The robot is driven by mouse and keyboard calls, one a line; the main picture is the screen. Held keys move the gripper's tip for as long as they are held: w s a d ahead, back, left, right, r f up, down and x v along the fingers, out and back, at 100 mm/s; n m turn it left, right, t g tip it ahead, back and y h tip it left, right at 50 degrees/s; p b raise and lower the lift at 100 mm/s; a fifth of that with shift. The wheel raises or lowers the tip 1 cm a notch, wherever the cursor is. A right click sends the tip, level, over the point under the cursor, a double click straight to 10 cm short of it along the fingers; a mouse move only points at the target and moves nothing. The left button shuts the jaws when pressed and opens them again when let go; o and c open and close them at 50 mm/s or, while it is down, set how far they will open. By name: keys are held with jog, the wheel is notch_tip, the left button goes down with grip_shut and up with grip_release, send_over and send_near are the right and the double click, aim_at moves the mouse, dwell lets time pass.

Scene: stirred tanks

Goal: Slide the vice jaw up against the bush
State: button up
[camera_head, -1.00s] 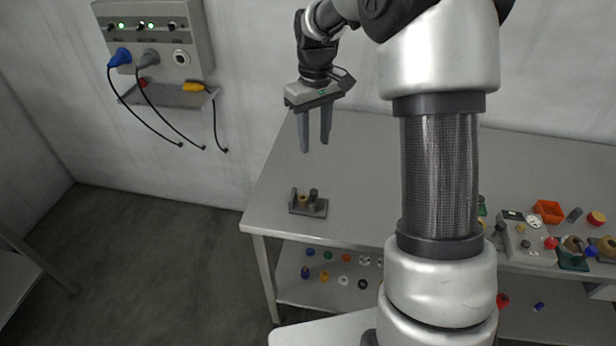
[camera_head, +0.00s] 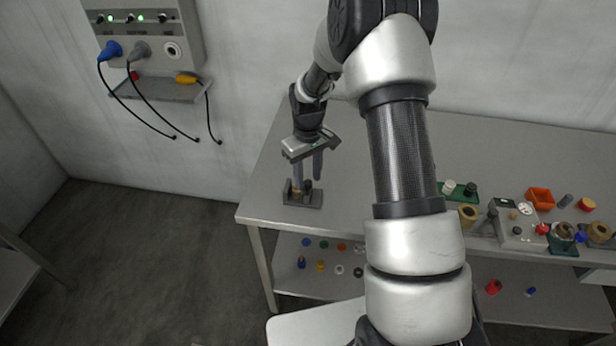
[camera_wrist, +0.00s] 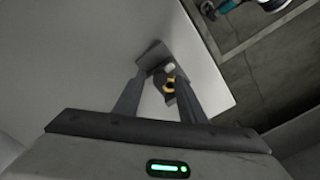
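The small grey vice (camera_head: 303,202) sits near the table's left end. A brass-coloured bush (camera_head: 296,192) shows in it, partly hidden by a finger; in the wrist view the bush (camera_wrist: 171,80) is a yellowish ring. A dark upright part, likely the movable jaw (camera_head: 308,186), stands right of the bush. My gripper (camera_head: 307,181) is open, pointing down just over the vice. In the wrist view the vice (camera_wrist: 152,54) lies between and beyond the two spread fingers. I cannot tell whether a finger touches the jaw, nor the gap between jaw and bush.
The table (camera_head: 350,170) is clear around the vice. At the right stand a grey meter box (camera_head: 515,222), an orange bin (camera_head: 540,198) and several small parts. A lower shelf (camera_head: 340,285) holds coloured pieces. A wall panel (camera_head: 150,35) with plugged cables hangs at upper left.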

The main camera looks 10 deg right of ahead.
jog(key=shift+f, duration=0.45)
jog(key=shift+c, duration=0.3)
grip_shut()
jog(key=shift+w+a+b, duration=0.4)
jog(key=shift+a+b, duration=0.2)
jog(key=shift+a, duration=0.25)
jog(key=shift+o, duration=0.3)
grip_release()
